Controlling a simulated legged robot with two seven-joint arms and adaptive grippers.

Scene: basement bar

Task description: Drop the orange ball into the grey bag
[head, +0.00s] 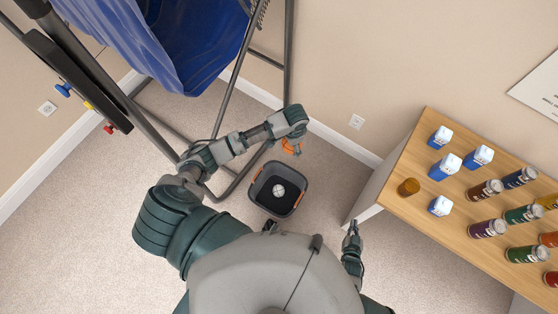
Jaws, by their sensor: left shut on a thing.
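My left gripper (293,143) is shut on a small orange thing (290,147), which looks like the orange ball; the fingers partly hide it. It is above and slightly right of the grey bag (258,202), apart from it in the picture. The bag is an open, dark grey, square-topped container on the carpet with orange tabs at its sides. A small pale round mark or object (279,190) shows on its dark inside bottom. My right gripper (352,234) is low by my body, right of the bag; its fingers are too small to read.
A wooden table (397,208) on the right holds several cans, blue-and-white boxes and an amber cylinder (408,187). A metal frame (287,70) with a blue hanging sheet (170,40) stands at the upper left, close to my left arm. Carpet is clear at the lower left.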

